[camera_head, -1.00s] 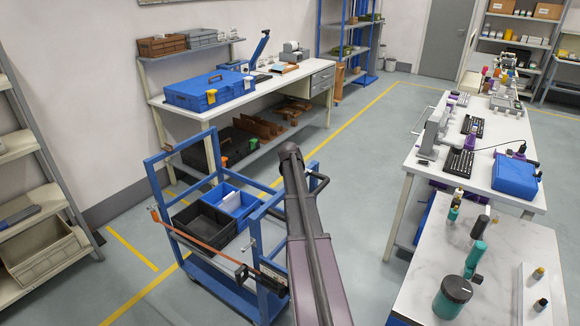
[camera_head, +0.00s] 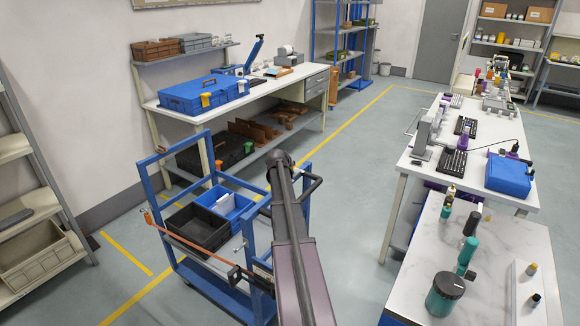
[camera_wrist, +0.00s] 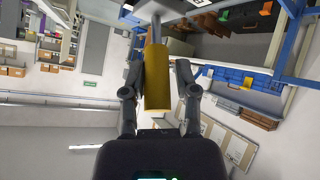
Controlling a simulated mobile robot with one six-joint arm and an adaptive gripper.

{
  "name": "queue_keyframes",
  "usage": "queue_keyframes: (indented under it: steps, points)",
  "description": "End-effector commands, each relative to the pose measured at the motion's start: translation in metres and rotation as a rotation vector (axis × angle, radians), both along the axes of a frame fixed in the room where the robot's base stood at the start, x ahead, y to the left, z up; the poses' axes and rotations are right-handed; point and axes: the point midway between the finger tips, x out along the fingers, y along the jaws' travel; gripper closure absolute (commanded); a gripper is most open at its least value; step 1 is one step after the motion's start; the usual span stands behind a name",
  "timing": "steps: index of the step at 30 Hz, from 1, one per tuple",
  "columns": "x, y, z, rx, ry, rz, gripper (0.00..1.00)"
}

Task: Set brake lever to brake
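My gripper (camera_wrist: 157,85) shows in the wrist view with its two dark fingers apart. A yellow cylinder (camera_wrist: 157,75) on a grey part lies between them in the picture; a gap shows on its right side, and contact on its left is unclear. I cannot tell if this cylinder is the brake lever's grip. In the head view my arm reaches over the right side of the blue cart (camera_head: 148,180), and my fingers are hidden. An orange bar (camera_head: 190,230) runs across the cart's near side. No brake lever can be made out for sure in the head view.
The cart holds a black bin (camera_head: 200,225) and a blue bin (camera_head: 228,203). A white workbench (camera_head: 160,112) stands behind it, a shelf rack (camera_head: 20,150) at left. A marble-top table (camera_head: 420,250) with bottles stands at right. Floor is clear between cart and right tables.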

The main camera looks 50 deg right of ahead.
Motion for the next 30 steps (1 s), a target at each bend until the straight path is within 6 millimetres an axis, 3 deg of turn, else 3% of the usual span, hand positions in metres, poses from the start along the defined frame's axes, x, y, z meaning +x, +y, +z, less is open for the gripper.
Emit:
queue_keyframes:
  steps: [2, 21, 30]
  points:
    - [-0.001, 0.000, 0.000, 0.000, 0.000, 0.000, 0.35]
    - [-0.003, -0.003, 0.000, -0.001, 0.003, -0.005, 0.35]
    - [0.002, 0.010, 0.012, 0.049, -0.025, 0.001, 0.35]
